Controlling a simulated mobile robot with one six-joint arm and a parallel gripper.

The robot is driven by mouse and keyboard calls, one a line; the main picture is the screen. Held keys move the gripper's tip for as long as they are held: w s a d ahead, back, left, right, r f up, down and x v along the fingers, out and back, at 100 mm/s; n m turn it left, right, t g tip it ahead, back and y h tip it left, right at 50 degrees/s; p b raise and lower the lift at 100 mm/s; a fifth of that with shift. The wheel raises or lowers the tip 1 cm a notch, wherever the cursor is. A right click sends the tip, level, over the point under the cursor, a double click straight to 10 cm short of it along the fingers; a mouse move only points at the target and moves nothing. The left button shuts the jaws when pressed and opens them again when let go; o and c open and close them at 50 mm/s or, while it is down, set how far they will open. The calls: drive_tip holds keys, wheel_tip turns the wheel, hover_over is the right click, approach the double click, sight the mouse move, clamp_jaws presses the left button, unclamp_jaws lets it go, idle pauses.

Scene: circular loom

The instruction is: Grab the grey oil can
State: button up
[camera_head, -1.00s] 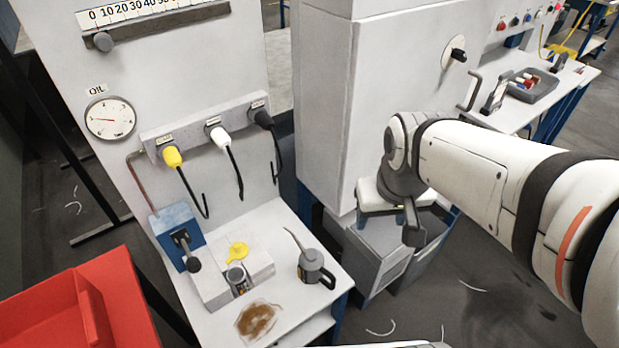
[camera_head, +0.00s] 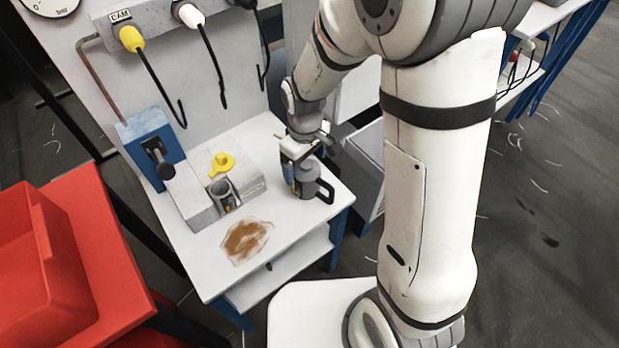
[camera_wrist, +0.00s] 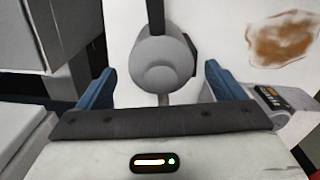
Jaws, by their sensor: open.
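The grey oil can (camera_head: 308,180) stands upright on the white bench top, right of the grey block. Its black handle (camera_head: 326,190) faces right in the head view, and its spout is mostly hidden by my gripper. My gripper (camera_head: 300,170) is at the can from above and behind. In the wrist view the can (camera_wrist: 162,65) shows between the two blue fingers of my gripper (camera_wrist: 160,88), with a gap on each side. The fingers are open and not closed on it.
A white bench (camera_head: 290,228) carries a grey block (camera_head: 190,196) with a yellow cap (camera_head: 222,163), a blue box (camera_head: 150,143) with a lever, and a brown oil stain (camera_head: 245,239). Hoses hang behind. A red bin (camera_head: 40,270) is at the left.

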drive_tip(key=f, duration=0.2)
drive_tip(key=f+b, duration=0.1)
drive_tip(key=f, duration=0.2)
drive_tip(key=shift+s+d+f, duration=0.1)
drive_tip(key=shift+s+d, duration=0.05)
drive_tip(key=shift+s, duration=0.05)
drive_tip(key=shift+c, duration=0.2)
drive_tip(key=c, duration=1.2)
